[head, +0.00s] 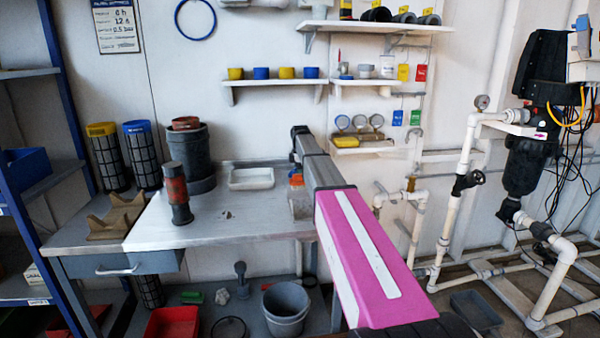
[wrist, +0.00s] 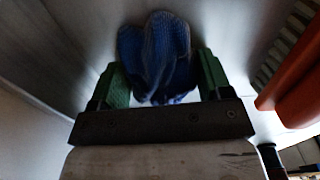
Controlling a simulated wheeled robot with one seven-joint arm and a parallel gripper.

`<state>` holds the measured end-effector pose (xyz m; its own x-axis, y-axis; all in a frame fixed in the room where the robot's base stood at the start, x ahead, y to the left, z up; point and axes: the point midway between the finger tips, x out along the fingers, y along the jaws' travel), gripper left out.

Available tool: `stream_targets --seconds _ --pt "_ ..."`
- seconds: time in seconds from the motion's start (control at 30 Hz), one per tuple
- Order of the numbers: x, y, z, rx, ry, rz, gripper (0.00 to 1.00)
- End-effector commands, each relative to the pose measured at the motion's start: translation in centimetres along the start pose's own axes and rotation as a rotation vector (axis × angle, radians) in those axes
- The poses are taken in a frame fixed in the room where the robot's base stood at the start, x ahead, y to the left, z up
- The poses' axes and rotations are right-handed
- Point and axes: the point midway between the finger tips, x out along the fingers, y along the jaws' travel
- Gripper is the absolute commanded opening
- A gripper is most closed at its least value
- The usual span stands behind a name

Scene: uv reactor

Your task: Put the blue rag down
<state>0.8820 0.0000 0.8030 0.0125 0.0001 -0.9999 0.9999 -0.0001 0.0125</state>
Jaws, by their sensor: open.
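In the wrist view the blue rag (wrist: 156,52) lies bunched against a pale surface, in front of and between the green fingers of my gripper (wrist: 160,72). The fingers stand apart on either side of it, and I cannot tell whether either one touches the cloth. My gripper is open. In the head view the rag does not show, and my arm with its pink link covers part of the bench's right side; the gripper itself cannot be made out there.
The grey workbench (head: 225,222) holds a white tray (head: 251,179), a dark canister (head: 196,160) and a brown-and-black cylinder (head: 177,192). An orange-capped bottle (head: 299,203) stands beside my arm. An orange object (wrist: 297,92) is close at the right in the wrist view.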

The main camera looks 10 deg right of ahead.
Motion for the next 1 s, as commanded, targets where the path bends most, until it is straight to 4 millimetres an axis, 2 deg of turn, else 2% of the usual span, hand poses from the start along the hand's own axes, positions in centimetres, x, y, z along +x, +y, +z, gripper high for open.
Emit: stream_targets --seconds 0.03,0.43,0.57,0.63,0.67,1.0 --pt "1.3 -0.9 0.0 0.000 0.001 -0.018 0.90" --pt "1.3 -1.0 0.0 0.000 0.001 -0.020 0.87" --pt "0.7 -1.0 0.0 0.000 0.001 -0.020 0.87" --pt "-0.1 -1.0 0.0 0.000 0.001 -0.020 0.89" --pt "-0.6 -1.0 0.0 0.000 0.001 -0.021 0.93" --pt "-7.9 -0.3 0.0 0.000 0.000 -0.012 0.93"
